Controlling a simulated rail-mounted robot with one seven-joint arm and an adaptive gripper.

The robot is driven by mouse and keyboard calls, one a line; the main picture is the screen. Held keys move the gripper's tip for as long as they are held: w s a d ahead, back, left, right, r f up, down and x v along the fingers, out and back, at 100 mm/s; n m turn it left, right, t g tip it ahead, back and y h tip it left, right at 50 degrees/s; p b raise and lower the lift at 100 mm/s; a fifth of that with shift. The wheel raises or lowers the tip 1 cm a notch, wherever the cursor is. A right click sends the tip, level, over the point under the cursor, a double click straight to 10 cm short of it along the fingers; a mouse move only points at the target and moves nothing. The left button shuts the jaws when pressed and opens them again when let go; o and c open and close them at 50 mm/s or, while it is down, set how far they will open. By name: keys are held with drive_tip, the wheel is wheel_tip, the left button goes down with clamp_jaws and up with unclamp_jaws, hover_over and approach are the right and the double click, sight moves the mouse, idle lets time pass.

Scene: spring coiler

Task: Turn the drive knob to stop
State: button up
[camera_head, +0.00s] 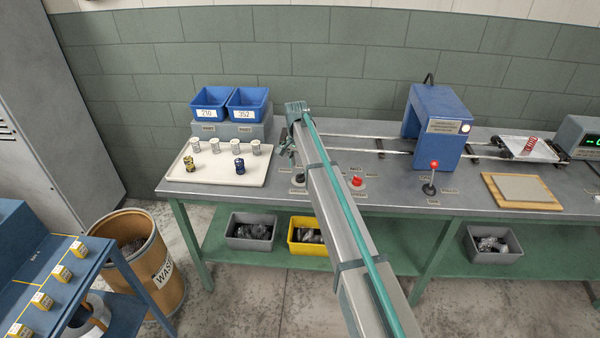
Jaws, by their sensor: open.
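A dark round knob (299,179) sits near the bench's front edge, partly covered by my arm. A red knob or button (357,181) on a pale base stands to its right, with small labels around it. Another control, a lever with a red ball top (433,165), stands further right. The labels are too small to read, so I cannot tell which is the drive knob or its setting. My gripper (288,155) is open, just above and left of the dark knob. It is small and partly hidden by my arm; I cannot see whether it touches anything.
A white tray (258,180) with several small canisters and two blue bins (230,103) are at left. Rails run right through a blue machine housing (440,120). A wooden board (520,200) lies at the front right.

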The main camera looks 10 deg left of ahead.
sight(300, 174)
drive_tip(key=shift+d+f+p, duration=0.1)
drive_tip(key=shift+f+p, duration=0.35)
drive_tip(key=shift+f, duration=1.75)
drive_tip(key=shift+s, duration=0.1)
drive_tip(key=c, duration=1.1)
drive_tip(key=shift+c, duration=0.2)
drive_tip(key=shift+n, duration=0.3)
drive_tip(key=n+b, duration=0.1)
drive_tip(key=n, duration=0.2)
drive_tip(key=shift+b, duration=0.3)
drive_tip(key=n+b, duration=0.1)
drive_tip(key=n, duration=0.4)
drive_tip(key=shift+t, duration=0.3)
